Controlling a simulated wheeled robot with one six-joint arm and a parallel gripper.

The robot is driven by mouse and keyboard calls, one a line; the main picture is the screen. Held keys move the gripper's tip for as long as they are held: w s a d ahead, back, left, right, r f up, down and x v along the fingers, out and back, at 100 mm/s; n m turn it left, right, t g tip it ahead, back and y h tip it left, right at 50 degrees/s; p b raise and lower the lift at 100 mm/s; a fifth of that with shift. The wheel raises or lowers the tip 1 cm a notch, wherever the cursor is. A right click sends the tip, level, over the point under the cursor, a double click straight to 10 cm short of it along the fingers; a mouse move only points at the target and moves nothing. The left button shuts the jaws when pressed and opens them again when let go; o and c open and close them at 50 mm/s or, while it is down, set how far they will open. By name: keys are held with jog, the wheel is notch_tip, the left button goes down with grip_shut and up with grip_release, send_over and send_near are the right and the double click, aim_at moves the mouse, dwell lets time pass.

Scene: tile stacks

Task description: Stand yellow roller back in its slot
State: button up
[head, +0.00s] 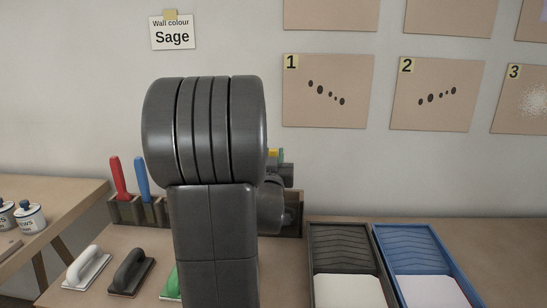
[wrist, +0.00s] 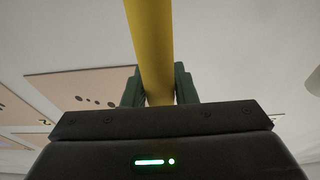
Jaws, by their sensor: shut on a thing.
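My gripper (wrist: 158,88) is shut on the yellow roller (wrist: 150,40), whose yellow shaft runs up between the two green fingers in the wrist view. In the head view my own arm hides most of the gripper; a small bit of yellow and green shows at the arm's right edge. The slotted rack (head: 125,210) stands at the back of the table, with a red handle (head: 119,178) and a blue handle (head: 142,178) upright at its left end. The rack's middle is hidden behind my arm, so I cannot tell where the roller's lower end is.
A white float (head: 88,266), a dark float (head: 131,270) and a partly hidden green one (head: 171,284) lie front left. A black tray (head: 312,262) and a blue tray (head: 430,249) lie at the right. Cards hang on the wall. A side table (head: 60,198) with small pots is far left.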

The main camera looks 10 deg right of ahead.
jog(key=shift+f+b, duration=0.85)
jog(key=shift+b, duration=0.3)
jog(key=o, duration=1.1)
jog(key=shift+s+f, duration=0.1)
jog(key=v, duration=1.3)
jog(key=shift+s+a, duration=0.1)
jog(key=shift+s, duration=0.2)
jog(key=shift+w, duration=0.1)
jog(key=x, duration=1.3)
jog(key=shift+w, duration=0.3)
